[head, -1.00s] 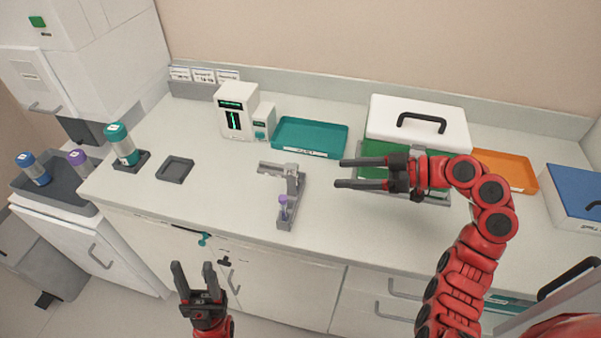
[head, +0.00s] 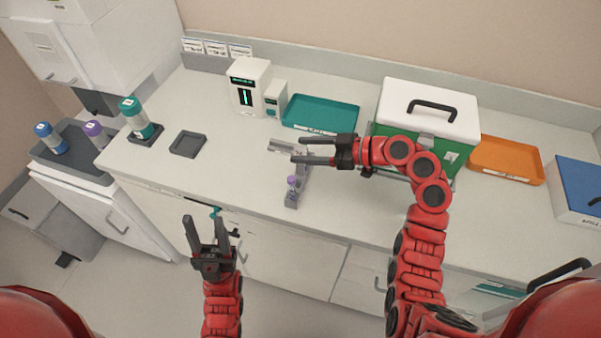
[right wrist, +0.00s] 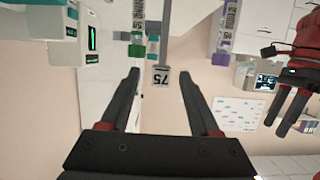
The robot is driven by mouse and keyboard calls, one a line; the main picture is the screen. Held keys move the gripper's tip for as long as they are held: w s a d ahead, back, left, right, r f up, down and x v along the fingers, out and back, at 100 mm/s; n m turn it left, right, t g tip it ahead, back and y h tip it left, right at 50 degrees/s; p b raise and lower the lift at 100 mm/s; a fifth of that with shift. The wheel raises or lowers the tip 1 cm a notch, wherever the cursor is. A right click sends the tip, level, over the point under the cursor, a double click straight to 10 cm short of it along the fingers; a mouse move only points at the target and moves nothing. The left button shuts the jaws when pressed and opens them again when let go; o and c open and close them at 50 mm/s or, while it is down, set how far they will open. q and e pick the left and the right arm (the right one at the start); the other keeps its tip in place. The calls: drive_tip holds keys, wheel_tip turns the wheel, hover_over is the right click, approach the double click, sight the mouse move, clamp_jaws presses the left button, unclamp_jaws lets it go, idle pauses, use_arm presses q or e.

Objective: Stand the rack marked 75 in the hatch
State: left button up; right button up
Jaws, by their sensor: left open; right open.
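The grey rack (head: 291,201) stands on the counter, partly hidden by my right gripper in the head view. A purple-capped tube (head: 292,182) stands at its near end. In the right wrist view, which is upside down, a white plate marked 75 (right wrist: 160,80) shows between my fingers, just beyond their tips. A green-capped tube (right wrist: 137,50) and a purple-capped tube (right wrist: 225,42) show on either side. My right gripper (head: 299,150) is open and empty beside the rack's upper part. My left gripper (head: 205,220) is open and empty before the counter front.
A dark opening (head: 97,101) lies under the white wall unit at left; I cannot tell if it is the hatch. A teal tray (head: 320,114), an analyser (head: 249,88), a green box with white lid (head: 430,108) and a grey square holder (head: 188,145) stand around.

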drive_tip(key=p+x, duration=0.2)
drive_tip(key=x, duration=0.2)
drive_tip(key=shift+a, duration=0.35)
clamp_jaws()
idle(1.0)
